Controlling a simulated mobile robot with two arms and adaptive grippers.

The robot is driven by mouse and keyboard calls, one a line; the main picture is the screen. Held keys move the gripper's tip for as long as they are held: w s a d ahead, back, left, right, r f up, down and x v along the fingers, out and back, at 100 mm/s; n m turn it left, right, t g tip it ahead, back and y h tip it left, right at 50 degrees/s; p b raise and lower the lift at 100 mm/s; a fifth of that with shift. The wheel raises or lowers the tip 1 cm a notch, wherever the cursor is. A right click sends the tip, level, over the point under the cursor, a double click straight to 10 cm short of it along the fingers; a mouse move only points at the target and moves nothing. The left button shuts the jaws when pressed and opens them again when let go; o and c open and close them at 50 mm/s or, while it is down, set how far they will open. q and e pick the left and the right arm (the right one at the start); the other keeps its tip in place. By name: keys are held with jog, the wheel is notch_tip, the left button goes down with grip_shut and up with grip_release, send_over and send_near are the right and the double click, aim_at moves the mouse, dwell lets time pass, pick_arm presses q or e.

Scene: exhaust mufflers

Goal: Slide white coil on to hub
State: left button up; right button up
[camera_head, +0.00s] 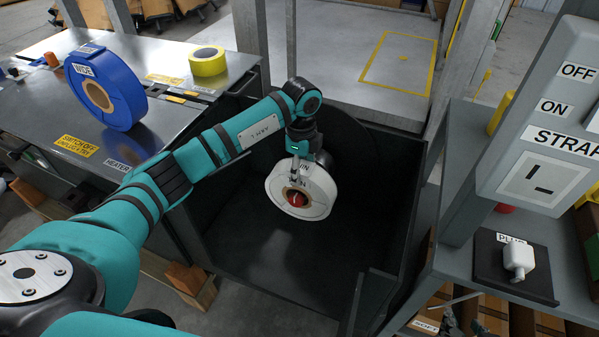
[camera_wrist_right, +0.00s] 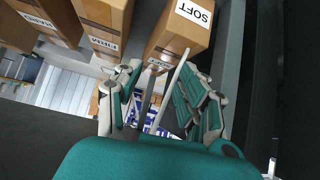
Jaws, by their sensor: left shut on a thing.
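The white coil (camera_head: 274,190) stands upright inside the dark open-fronted bin, with a brown core ring and a label near its top. A red round part, apparently the hub (camera_head: 297,199), shows through the core opening. I cannot tell how far the coil is over it. My left gripper (camera_head: 297,172) is shut on the coil at its upper part, one finger across the front face near the core. My right gripper (camera_wrist_right: 160,95) is open in the right wrist view, its fingers spread, away from the coil.
The dark bin walls (camera_head: 375,240) surround the coil. A blue coil (camera_head: 118,90) and a yellow tape roll (camera_head: 208,61) stand on the left table. On the right are a strap switch panel (camera_head: 545,185) and a plug (camera_head: 518,258). Labelled boxes (camera_wrist_right: 180,30) appear near my right gripper.

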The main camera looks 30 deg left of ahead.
pick_arm(q)
jog(key=shift+w+b, duration=0.3)
jog(key=shift+w, duration=1)
jog(key=shift+w+a+b, duration=0.1)
jog(key=shift+w+b, duration=0.45)
jog(key=shift+w, duration=0.2)
pick_arm(e)
jog(key=w+a+r+t+y, duration=0.1)
jog(key=w+a+r+t, duration=0.1)
jog(key=w+r+t, duration=0.2)
jog(key=shift+w+a+r+t, duration=0.15)
jog(key=shift+w+r+t, duration=0.3)
jog(key=shift+r, duration=0.75)
pick_arm(q)
jog(key=shift+r, duration=0.1)
jog(key=o, duration=1.3)
jog(key=shift+o, duration=0.4)
notch_tip(320, 180, up, 12)
